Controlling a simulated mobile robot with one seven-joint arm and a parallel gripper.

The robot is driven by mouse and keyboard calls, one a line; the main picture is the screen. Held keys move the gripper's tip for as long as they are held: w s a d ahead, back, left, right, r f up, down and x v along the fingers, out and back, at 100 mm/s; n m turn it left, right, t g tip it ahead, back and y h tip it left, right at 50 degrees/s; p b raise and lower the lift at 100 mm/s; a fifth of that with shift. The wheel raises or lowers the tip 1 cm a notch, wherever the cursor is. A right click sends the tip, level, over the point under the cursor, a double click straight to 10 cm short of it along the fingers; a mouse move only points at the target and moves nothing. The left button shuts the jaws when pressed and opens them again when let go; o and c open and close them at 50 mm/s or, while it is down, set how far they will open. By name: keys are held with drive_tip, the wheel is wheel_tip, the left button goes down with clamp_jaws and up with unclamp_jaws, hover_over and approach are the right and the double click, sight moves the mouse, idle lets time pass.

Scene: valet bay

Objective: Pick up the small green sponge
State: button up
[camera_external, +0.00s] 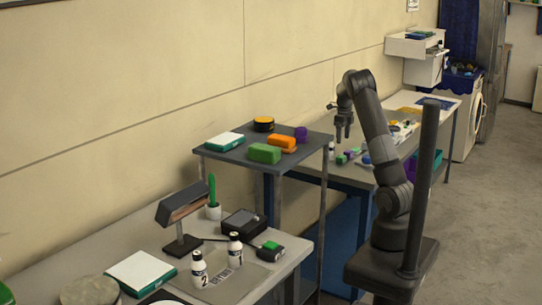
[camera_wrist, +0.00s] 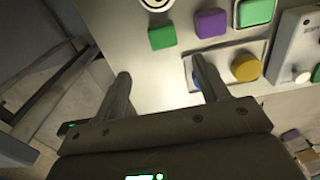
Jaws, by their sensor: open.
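A small green sponge-like block (camera_wrist: 162,38) lies on the light worktop (camera_wrist: 110,22) in the wrist view, just beyond and between my fingertips. It appears to be the small green block (camera_external: 341,159) near the worktop's edge in the external view. A purple block (camera_wrist: 211,23) lies to its right, and a second green block (camera_wrist: 255,12) with a pale border lies farther right. My gripper (camera_wrist: 163,69) is open and empty. In the external view my gripper (camera_external: 343,138) points down above the worktop, apart from the blocks.
A yellow round thing (camera_wrist: 245,68) is near my right finger. A grey stand (camera_external: 225,148) left of my arm holds a larger green block (camera_external: 264,153), an orange block (camera_external: 281,142) and a black-and-yellow tin (camera_external: 263,124). A front bench holds bottles (camera_external: 199,270) and a lamp (camera_external: 182,208).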

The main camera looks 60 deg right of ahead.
hover_over(341, 156)
drive_tip(key=f, duration=0.5)
drive_tip(key=shift+s+a+f, duration=0.15)
drive_tip(key=shift+s+f, duration=0.15)
drive_tip(key=shift+f, duration=0.05)
drive_tip(key=shift+w+d+f, duration=0.15)
drive_tip(key=shift+f, duration=1.2)
drive_tip(key=shift+w+d+f, duration=0.1)
drive_tip(key=shift+w+f, duration=0.05)
drive_tip(key=shift+f, duration=1.15)
drive_tip(key=shift+c, duration=0.5)
drive_tip(key=c, duration=0.9)
drive_tip(key=shift+c, duration=0.2)
